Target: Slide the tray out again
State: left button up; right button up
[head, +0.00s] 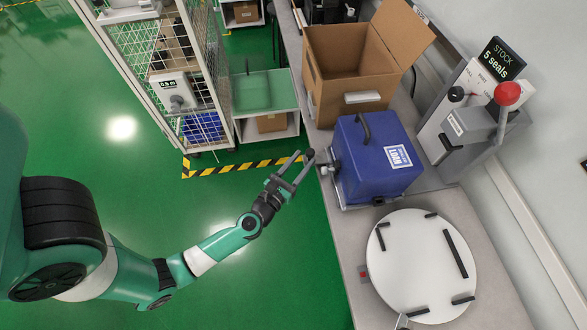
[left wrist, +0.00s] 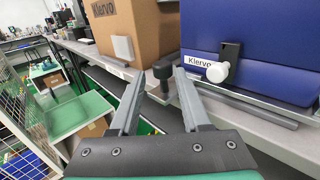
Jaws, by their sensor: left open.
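A thin metal tray (head: 353,206) lies on the grey bench under a blue case (head: 372,162) labelled LOAN. The tray's edge also shows in the left wrist view (left wrist: 262,110), below the blue case (left wrist: 275,45). A black knob (left wrist: 162,72) on a metal strip stands at the tray's left side. My left gripper (head: 304,157) is open and empty at the bench's left edge, beside the knob. In the left wrist view its fingers (left wrist: 160,84) point towards the knob, which appears between their tips; I cannot tell whether they touch it.
An open cardboard box (head: 345,65) stands behind the blue case. A white round turntable (head: 415,262) with black bars lies in front. A lever press (head: 470,125) with a red ball is at the right. A wire cage (head: 165,70) stands left, with green floor between.

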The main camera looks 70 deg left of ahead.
pick_arm(q)
jog(key=v, duration=0.5)
jog(key=shift+a, duration=0.1)
